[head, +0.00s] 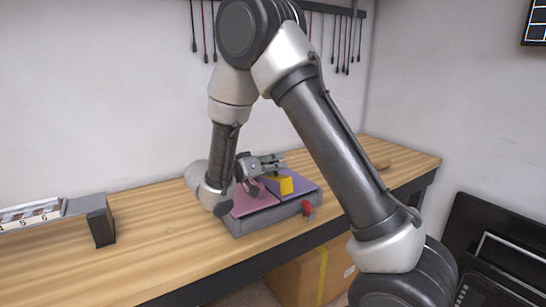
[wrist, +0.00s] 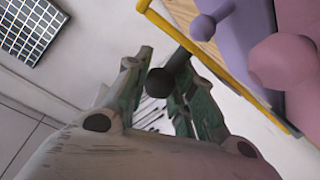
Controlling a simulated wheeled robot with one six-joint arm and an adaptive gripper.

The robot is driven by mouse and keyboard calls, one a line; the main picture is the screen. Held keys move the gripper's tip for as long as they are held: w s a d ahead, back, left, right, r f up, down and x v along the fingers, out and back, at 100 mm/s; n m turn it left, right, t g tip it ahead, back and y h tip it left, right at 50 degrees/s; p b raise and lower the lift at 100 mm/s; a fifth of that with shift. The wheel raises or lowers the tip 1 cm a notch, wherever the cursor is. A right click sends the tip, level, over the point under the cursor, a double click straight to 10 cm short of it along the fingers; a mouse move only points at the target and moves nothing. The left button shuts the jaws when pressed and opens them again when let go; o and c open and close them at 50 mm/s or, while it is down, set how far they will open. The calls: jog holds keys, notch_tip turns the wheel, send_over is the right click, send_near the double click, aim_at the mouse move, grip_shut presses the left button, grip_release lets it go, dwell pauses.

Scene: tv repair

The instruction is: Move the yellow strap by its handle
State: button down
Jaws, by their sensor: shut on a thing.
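My gripper (head: 270,163) is over the grey tray on the workbench. The yellow strap (head: 285,185) stands tilted, just below and beside my gripper, over the purple piece. In the wrist view the strap (wrist: 229,72) is a thin yellow edge running diagonally from top middle to lower right. Its dark handle with a round black knob (wrist: 159,82) lies between the fingers (wrist: 163,70), which are shut on it. In the head view the handle is hidden by my gripper. I cannot tell whether the strap's lower edge touches the tray.
The grey tray (head: 262,224) holds a pink piece (head: 251,203) and a purple piece (head: 307,186). A red part (head: 308,208) sits at its front right. A grey-and-white device (head: 97,215) stands at left. The wooden bench (head: 150,252) is clear between them. A cardboard box (head: 297,279) is below.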

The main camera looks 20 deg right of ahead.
jog(key=shift+s+f, duration=0.1)
jog(key=shift+f, duration=0.15)
jog(key=c, duration=1.2)
grip_release()
jog(key=shift+r, duration=0.1)
jog(key=v, duration=1.2)
